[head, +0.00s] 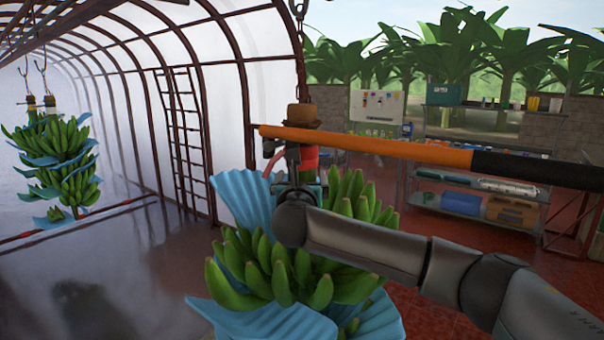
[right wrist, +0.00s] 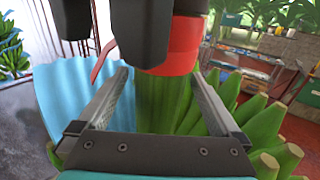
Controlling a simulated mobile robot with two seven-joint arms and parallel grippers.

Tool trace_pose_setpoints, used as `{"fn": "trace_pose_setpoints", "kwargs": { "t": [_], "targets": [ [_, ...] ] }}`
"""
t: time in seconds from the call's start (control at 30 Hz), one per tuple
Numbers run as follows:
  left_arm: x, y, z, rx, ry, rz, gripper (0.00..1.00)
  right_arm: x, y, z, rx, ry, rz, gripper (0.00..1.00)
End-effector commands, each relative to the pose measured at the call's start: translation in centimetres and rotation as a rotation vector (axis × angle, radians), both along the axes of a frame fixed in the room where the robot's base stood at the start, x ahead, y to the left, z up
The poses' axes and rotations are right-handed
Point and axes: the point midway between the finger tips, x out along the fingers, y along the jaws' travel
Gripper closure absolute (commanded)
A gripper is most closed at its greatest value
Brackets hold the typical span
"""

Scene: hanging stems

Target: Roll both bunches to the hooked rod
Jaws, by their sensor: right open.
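The near banana bunch (head: 245,275) hangs upright from a chain at the middle, with blue sheets among its green fruit. A red band (head: 310,158) circles its stem under a brown top (head: 302,115). My right gripper (head: 300,165) is open at the stem, just above the fruit. In the right wrist view its fingers (right wrist: 160,75) spread on either side of the stem area, below the red band (right wrist: 170,62); contact cannot be told. More green fruit with blue sheets (head: 68,165) hangs at the far left. My left gripper is out of view.
A ladder (head: 185,140) stands by the arched tunnel wall on the left. Shelves (head: 455,200) with boxes and a white board (head: 377,107) stand at the back right. The floor (head: 110,260) between the hanging fruit looks clear.

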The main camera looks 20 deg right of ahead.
Motion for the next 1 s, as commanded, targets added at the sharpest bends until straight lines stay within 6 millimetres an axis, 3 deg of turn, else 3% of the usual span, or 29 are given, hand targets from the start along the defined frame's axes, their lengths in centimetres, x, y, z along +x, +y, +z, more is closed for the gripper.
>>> {"fn": "trace_pose_setpoints", "kwargs": {
  "t": [0.2,0.57,1.0],
  "targets": [
    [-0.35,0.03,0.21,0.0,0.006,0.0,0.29,1.09,-0.36,0.09,-0.001,-0.001,0.0,0.0],
    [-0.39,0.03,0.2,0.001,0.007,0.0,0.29,1.26,-0.43,0.05,0.0,-0.001,0.0,0.01],
    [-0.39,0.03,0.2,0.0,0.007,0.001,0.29,1.24,-0.44,0.03,0.0,0.0,0.0,0.51]
  ]
}}
